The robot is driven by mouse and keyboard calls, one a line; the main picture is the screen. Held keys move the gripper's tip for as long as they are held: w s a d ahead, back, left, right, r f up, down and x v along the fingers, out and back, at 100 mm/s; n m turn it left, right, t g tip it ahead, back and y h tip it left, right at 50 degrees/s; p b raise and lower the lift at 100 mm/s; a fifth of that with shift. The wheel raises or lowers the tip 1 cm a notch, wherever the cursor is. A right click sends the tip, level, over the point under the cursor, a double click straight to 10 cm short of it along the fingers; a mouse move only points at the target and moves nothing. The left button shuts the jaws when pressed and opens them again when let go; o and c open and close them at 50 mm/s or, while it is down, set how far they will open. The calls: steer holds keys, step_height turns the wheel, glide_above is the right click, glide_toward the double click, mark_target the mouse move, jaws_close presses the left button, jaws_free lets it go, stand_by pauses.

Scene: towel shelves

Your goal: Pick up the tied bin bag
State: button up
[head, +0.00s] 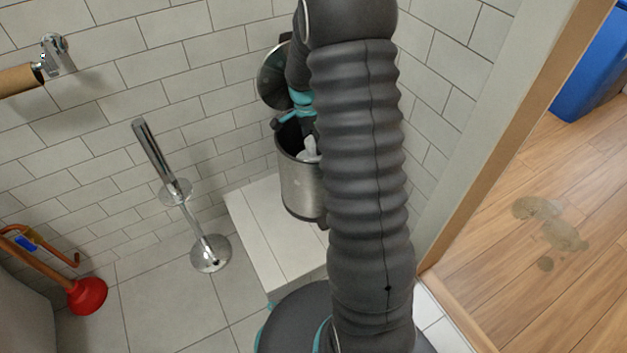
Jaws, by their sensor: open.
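A small brushed-metal bin (300,190) stands on a tiled ledge by the wall, with its round lid (270,80) raised behind it. A whitish bag (310,150) shows inside the bin's dark mouth. Its knot cannot be made out clearly, and my arm covers its right side. My gripper (290,117), dark with teal parts, is at the bin's rear rim, above and just behind the bag. It is open, and part of it is hidden behind my arm. I cannot tell whether it touches the bag.
A chrome stand (178,195) is left of the ledge (262,235). A red plunger (88,295) stands at the lower left. A paper-roll holder (55,58) is on the wall. At right, beyond the door frame (520,130), are a stained wooden floor and a blue container (592,75).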

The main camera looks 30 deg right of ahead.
steer(key=shift+f, duration=0.5)
jaws_close()
steer(key=shift+r, duration=0.1)
steer(key=shift+r, duration=0.1)
step_height(320, 180, up, 31)
steer(key=p, duration=0.7)
steer(key=shift+r, duration=0.15)
